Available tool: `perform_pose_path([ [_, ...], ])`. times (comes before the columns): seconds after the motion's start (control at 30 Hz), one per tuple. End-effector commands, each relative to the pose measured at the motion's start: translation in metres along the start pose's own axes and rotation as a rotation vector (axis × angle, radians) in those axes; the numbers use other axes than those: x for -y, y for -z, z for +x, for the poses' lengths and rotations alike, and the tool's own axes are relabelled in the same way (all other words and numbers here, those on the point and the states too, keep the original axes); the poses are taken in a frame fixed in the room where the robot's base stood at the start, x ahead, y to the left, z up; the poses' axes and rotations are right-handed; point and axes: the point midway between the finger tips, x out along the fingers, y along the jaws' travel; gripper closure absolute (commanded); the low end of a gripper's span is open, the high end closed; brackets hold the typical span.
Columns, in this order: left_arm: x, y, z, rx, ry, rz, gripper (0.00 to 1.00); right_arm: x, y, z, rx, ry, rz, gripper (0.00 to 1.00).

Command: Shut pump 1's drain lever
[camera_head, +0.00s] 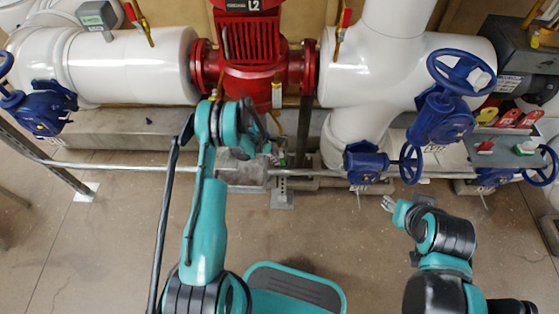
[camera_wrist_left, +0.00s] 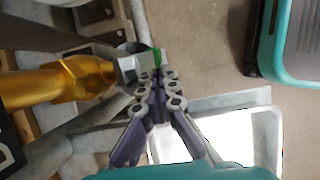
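The drain fitting shows in the left wrist view as a brass pipe (camera_wrist_left: 62,84) ending in a silver valve body (camera_wrist_left: 130,67). A small green piece (camera_wrist_left: 157,57), apparently the lever, is beside it and partly hidden by my fingertips. My left gripper (camera_wrist_left: 157,82) has its fingers drawn together right at this green piece; I cannot tell whether they touch it. In the head view my left gripper (camera_head: 268,148) is low in front of the red pump (camera_head: 250,45), mostly hidden by its own arm. My right gripper (camera_head: 388,203) is apart from everything, its small prongs spread over the floor.
A horizontal metal rail (camera_head: 120,166) crosses in front of the pipes. Blue valves with handwheels (camera_head: 410,162) stand to the right, and another blue valve (camera_head: 45,107) is at left. White pipes (camera_head: 130,65) flank the pump. The floor (camera_head: 110,240) in front is clear.

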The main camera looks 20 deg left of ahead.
Motion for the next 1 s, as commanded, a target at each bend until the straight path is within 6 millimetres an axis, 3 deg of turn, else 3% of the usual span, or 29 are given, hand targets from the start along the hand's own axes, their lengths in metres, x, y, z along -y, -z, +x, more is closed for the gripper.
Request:
perform_pose_path([
  [0.4,-0.002,-0.009,0.009,-0.001,0.001,0.002,1.00,0.000,0.000,0.000,0.000,0.000,0.000,0.60],
  [0.63,-0.002,-0.016,0.011,0.141,0.000,0.000,1.00,0.000,0.000,0.000,0.000,0.000,0.000,0.60],
  [1.0,-0.002,-0.022,0.012,0.135,0.001,0.001,1.00,0.000,0.000,0.000,0.000,0.000,0.000,0.60],
])
